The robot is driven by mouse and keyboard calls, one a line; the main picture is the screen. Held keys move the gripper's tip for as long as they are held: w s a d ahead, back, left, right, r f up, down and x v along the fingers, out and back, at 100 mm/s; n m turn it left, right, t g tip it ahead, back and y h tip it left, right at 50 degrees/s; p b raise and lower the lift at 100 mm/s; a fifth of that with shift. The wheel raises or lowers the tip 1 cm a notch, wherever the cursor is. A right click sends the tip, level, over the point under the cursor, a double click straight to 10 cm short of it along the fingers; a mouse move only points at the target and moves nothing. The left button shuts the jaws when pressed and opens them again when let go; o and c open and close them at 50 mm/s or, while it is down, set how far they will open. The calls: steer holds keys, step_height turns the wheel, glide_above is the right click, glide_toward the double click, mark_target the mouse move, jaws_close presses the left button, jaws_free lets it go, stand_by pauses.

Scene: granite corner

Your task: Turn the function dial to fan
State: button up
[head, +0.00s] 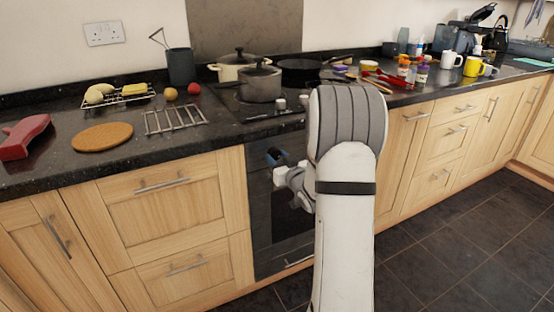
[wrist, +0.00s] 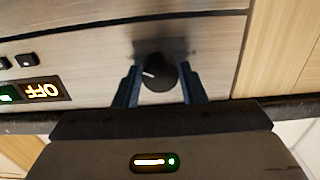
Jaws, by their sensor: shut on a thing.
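The function dial (wrist: 158,70) is a black round knob on the oven's control panel (wrist: 90,60). A short white mark on it points left in the wrist view. My gripper (wrist: 159,80) is shut on the dial, with one blue-grey finger on each side. A lit display (wrist: 42,91) left of the dial shows OFF upside down. In the head view my gripper (head: 274,157) is at the top of the oven front (head: 262,205), and my arm covers much of the oven. The dial is not clear there.
The dark worktop (head: 140,165) runs above the oven. A saucepan (head: 260,84) and a pot (head: 233,64) stand on the hob. A wire rack (head: 175,117) and a cork mat (head: 102,137) lie to the left. Wooden cupboards (head: 165,200) flank the oven.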

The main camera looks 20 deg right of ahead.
steer(key=shift+f+b, duration=0.15)
steer(key=shift+b, duration=0.3)
steer(key=shift+f+n+b, duration=0.1)
steer(key=shift+n+b, duration=0.3)
steer(key=shift+b, duration=0.1)
steer(key=shift+r+n+b, duration=0.2)
steer(key=shift+n+b, duration=0.3)
steer(key=shift+b, duration=0.35)
